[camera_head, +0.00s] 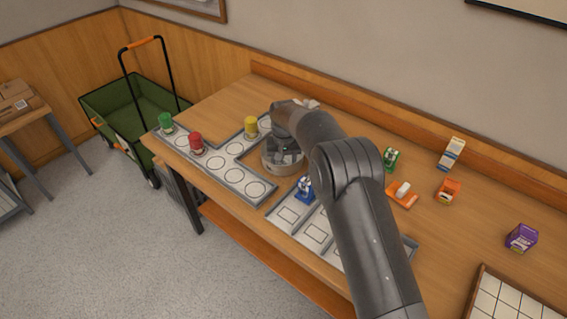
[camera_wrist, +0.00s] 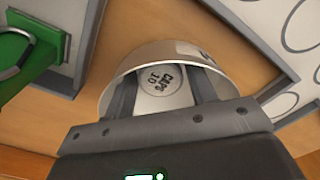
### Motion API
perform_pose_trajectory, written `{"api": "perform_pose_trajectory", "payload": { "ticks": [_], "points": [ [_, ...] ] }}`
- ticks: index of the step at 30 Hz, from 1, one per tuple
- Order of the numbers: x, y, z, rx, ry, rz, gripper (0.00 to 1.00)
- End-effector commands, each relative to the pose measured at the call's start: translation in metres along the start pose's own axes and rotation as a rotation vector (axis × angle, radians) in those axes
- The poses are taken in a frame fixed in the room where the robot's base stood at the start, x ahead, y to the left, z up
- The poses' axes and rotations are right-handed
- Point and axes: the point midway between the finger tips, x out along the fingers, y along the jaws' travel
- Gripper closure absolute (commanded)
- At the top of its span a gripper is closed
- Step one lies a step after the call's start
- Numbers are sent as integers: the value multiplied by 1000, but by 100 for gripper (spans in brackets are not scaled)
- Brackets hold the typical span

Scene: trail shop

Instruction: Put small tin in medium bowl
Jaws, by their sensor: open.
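The medium bowl (camera_head: 283,165) stands on the wooden table, tan outside in the head view and mostly hidden by my arm. In the wrist view, the bowl (camera_wrist: 118,82) is pale inside and has a dark-lettered label on its wall. A pale round top lettered "CAPS 10", which looks like the small tin (camera_wrist: 163,88), lies within the bowl's rim. My gripper (camera_wrist: 160,76) is open, its fingers reaching into the bowl on either side of the tin. Whether they touch the tin, I cannot tell. In the head view my gripper (camera_head: 284,150) is directly over the bowl.
A tray with circle marks (camera_head: 262,199) holds green (camera_head: 166,123), red (camera_head: 197,143) and yellow (camera_head: 251,127) containers. Orange (camera_head: 448,190) and purple (camera_head: 521,237) items are at right. A green cart (camera_head: 98,101) stands beyond the table.

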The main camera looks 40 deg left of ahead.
Motion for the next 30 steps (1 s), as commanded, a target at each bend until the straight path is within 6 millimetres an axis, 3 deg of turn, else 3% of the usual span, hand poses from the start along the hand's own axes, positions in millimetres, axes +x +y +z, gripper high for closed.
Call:
{"api": "perform_pose_trajectory", "payload": {
  "ticks": [5, 12, 18, 30],
  "points": [
    [-24, 0, -1, 0, 4, -1, 49],
    [-76, 0, -1, 0, 3, -1, 49],
    [-109, 0, 0, 0, 2, -1, 49],
    [-122, 0, 0, 0, 0, 0, 49]
  ]
}}
